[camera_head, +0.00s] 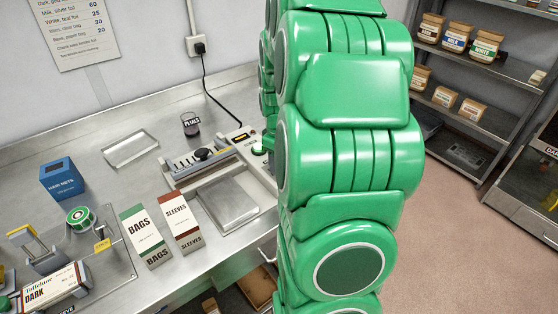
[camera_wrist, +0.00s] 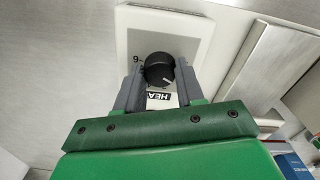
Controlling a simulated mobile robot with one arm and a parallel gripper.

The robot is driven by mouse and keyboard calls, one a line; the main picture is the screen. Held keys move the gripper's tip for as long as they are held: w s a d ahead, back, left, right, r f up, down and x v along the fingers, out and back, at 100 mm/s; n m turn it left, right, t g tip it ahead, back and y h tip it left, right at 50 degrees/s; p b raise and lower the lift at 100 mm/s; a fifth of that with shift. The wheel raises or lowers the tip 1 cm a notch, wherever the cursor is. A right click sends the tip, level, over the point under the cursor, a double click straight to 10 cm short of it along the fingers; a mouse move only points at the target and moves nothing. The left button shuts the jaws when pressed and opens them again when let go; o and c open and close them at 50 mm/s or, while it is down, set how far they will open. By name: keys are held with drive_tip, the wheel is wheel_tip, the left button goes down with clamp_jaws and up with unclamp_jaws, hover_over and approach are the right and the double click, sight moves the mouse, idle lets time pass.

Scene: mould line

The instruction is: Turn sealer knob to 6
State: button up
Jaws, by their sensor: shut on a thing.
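The sealer (camera_head: 245,152) stands on the steel bench, its cream control end partly hidden behind my green arm in the head view. In the wrist view its cream panel (camera_wrist: 190,28) carries a black round knob (camera_wrist: 158,68) with a pale pointer line toward the lower right. A "9" shows left of the knob and part of a "HEA" label below it; other dial numbers are hidden. My gripper (camera_wrist: 158,75) has its grey fingers on both sides of the knob, shut on it. In the head view the knob and fingertips are hidden by my arm.
A BAGS box (camera_head: 146,236) and a SLEEVES box (camera_head: 181,222) stand in front of the sealer. A black cord (camera_head: 207,85) runs from the wall socket. A shelf rack (camera_head: 480,85) stands right.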

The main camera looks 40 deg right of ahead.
drive_tip(key=m, duration=1.5)
drive_tip(key=shift+m, duration=0.3)
drive_tip(key=m, duration=0.3)
drive_tip(key=shift+m, duration=0.4)
drive_tip(key=m, duration=0.8)
drive_tip(key=shift+m, duration=1.9)
